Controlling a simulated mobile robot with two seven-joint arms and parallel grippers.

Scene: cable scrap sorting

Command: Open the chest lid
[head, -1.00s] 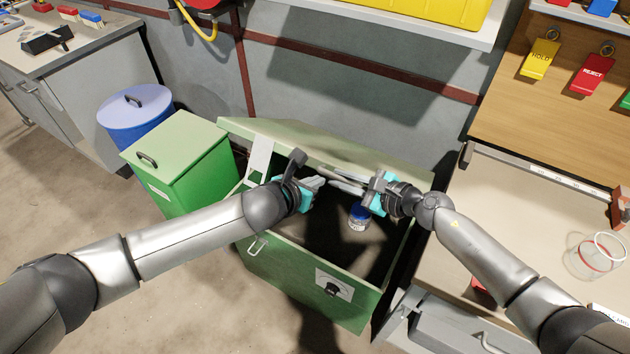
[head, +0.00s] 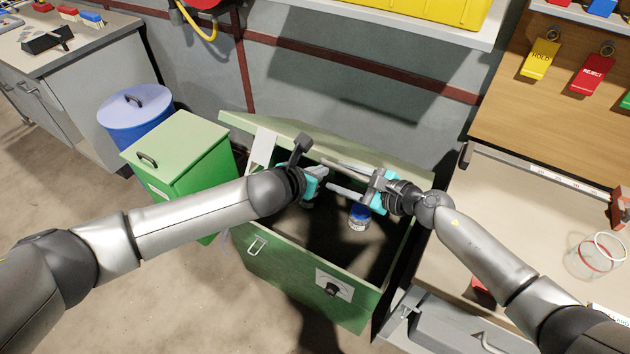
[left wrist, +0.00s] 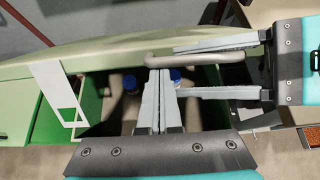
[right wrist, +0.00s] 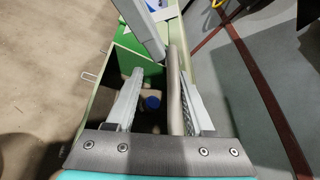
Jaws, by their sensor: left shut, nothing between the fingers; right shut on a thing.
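The green chest (head: 300,270) stands on the floor in the head view. Its lid (head: 325,143) is raised at the back, by the wall, so the dark inside shows. My right gripper (head: 340,176) has its fingers on either side of a pale bar (left wrist: 200,56) along the lid, and it holds that bar. The bar also shows between the right fingers in the right wrist view (right wrist: 173,90). My left gripper (left wrist: 158,98) is shut and empty, over the opening beside the right fingers. In the head view its fingertips are partly hidden.
A blue-capped jar (head: 359,217) is inside the chest. A green bin (head: 180,155) and a blue round bin (head: 135,108) stand to the left. A workbench (head: 520,220) is close on the right. The wall is just behind the lid; open floor lies at front left.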

